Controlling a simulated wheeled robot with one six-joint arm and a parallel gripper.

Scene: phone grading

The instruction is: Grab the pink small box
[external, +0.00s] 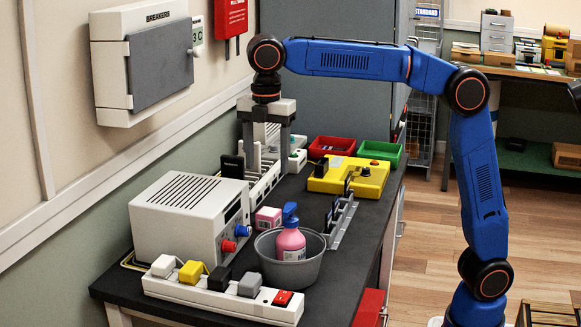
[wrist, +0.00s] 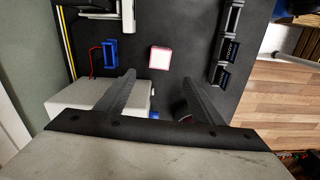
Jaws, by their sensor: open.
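The small pink box (external: 268,219) has a pale label side and sits on the dark bench between the white instrument and the grey bowl. In the wrist view, the pink box (wrist: 160,59) shows its white top with a pink edge, just beyond the fingertips and roughly centred between them. My gripper (external: 266,158) is open, points down and is empty, above and behind the box in the external view. In the wrist view, the two fingers of my gripper (wrist: 159,78) are spread apart and touch nothing that I can see.
A grey bowl (external: 309,275) holding a pink bottle (external: 290,241) stands close beside the box. The white instrument (external: 180,222) is at left. A white rack (external: 266,185) and a grey slotted holder (external: 342,222) flank the bench strip. A yellow device (external: 350,176) stands behind.

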